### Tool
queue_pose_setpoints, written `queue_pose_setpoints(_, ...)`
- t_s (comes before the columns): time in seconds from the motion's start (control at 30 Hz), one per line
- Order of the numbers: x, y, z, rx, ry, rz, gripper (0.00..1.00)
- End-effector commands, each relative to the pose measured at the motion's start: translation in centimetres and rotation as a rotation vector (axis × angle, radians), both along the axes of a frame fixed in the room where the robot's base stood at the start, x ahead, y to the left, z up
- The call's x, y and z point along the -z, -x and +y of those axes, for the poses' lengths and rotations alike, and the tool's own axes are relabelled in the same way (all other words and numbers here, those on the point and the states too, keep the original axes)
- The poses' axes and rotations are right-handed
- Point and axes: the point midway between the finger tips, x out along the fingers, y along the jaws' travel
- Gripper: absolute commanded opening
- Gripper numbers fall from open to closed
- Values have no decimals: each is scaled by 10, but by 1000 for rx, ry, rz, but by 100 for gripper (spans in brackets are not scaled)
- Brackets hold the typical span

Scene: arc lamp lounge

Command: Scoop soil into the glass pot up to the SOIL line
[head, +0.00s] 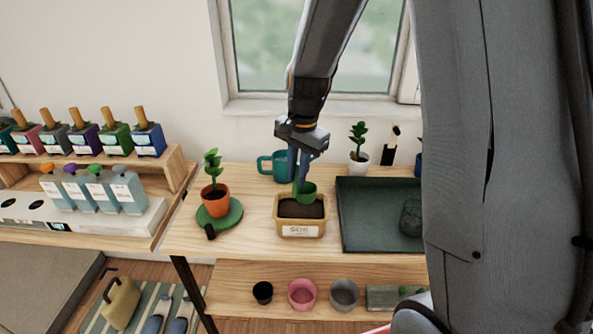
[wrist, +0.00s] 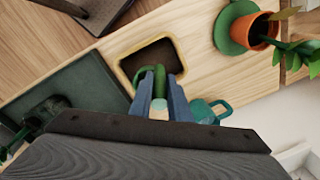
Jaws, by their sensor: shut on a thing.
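My gripper (head: 300,172) is shut on a green scoop (head: 307,194) and points down over the soil bin (head: 301,229). The bin is a tan box with a front label, filled with dark soil (head: 292,208). The scoop's cup is low, at or just above the soil; I cannot tell if it touches or holds any. The wrist view also shows the scoop (wrist: 148,74) between the blue fingers, at the bin's edge. A dark rounded object (head: 411,217) sits in the dark green tray (head: 367,220), partly behind my arm. I cannot make out the glass pot or its SOIL line.
A potted plant (head: 215,203) on a green saucer stands left of the bin. A teal mug (head: 270,165) is behind, close to my gripper. A white-potted plant (head: 358,158) stands behind the tray. Several small pots, including a pink one (head: 301,294), sit on the lower shelf.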

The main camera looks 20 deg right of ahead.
Motion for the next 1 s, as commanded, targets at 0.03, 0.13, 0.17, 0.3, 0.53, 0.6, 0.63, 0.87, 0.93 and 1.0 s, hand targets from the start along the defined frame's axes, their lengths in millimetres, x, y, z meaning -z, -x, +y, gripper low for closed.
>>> queue_pose_setpoints(0.03,8,-1,1,-1,0,0,0)
queue_pose_setpoints(0.13,16,0,1,-2,0,0,0)
queue_pose_setpoints(0.17,19,0,1,-2,0,1,0)
queue_pose_setpoints(0.3,31,0,2,-3,-1,2,0)
queue_pose_setpoints(0.53,51,0,2,-4,0,1,0)
queue_pose_setpoints(0.6,56,0,2,-4,0,0,0)
queue_pose_setpoints(0.63,58,-1,2,-4,0,0,0)
queue_pose_setpoints(0.87,69,0,2,-4,0,1,0)
queue_pose_setpoints(0.93,70,0,2,-4,0,0,0)
queue_pose_setpoints(1.0,70,0,2,-4,0,0,0)
